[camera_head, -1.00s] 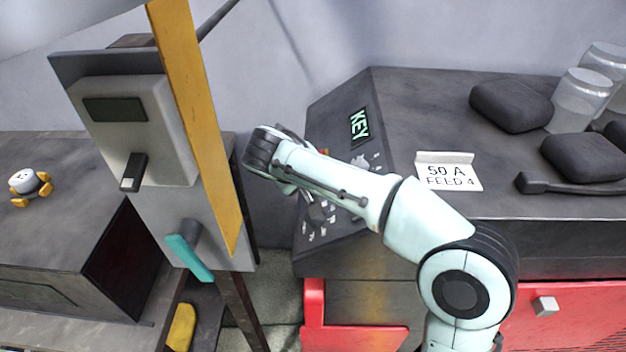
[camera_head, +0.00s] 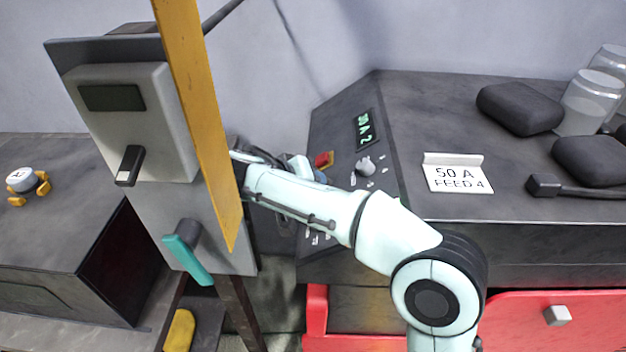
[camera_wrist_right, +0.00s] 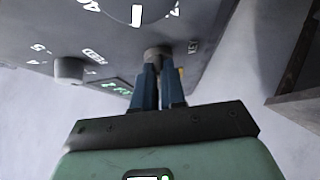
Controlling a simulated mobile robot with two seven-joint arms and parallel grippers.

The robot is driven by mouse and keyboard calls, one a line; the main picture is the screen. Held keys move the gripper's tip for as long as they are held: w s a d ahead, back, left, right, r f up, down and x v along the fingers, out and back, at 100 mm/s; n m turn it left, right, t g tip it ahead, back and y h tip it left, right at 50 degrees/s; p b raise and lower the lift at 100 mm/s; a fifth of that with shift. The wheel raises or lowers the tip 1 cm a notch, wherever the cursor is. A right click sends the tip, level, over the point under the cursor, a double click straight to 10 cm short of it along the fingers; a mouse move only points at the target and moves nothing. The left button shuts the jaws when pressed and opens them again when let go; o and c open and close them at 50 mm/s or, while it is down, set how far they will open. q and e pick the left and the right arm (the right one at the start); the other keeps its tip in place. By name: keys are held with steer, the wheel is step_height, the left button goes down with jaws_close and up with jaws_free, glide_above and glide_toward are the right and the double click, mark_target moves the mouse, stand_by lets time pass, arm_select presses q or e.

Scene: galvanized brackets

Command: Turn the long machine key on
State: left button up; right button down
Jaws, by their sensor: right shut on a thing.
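The machine has a dark sloped panel with a lit display (camera_head: 364,130) that reads like "50 A 2". In the right wrist view, my right gripper (camera_wrist_right: 158,80) has its two blue fingers shut on a short grey round piece, the machine key (camera_wrist_right: 157,54), beside a printed "KEY" label (camera_wrist_right: 193,47). How far the key is turned cannot be told. In the head view, my right gripper (camera_head: 320,177) is at the sloped panel, mostly hidden by my own arm; the key is hidden there. My left gripper is not in view.
A red button (camera_head: 324,160) and a grey knob (camera_head: 366,166) sit close to the gripper. A grey box with a teal lever (camera_head: 188,258) stands left. A "50 A FEED 4" card (camera_head: 458,176) stands on the machine top.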

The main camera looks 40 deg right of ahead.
steer(key=shift+f, duration=0.1)
steer(key=c, duration=1.2)
jaws_free()
steer(key=shift+r, duration=0.2)
arm_select(q)
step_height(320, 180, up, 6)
steer(key=p, duration=0.7)
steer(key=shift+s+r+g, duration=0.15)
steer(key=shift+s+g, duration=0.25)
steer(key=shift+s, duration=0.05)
arm_select(e)
step_height(320, 180, up, 20)
steer(key=shift+f, duration=0.15)
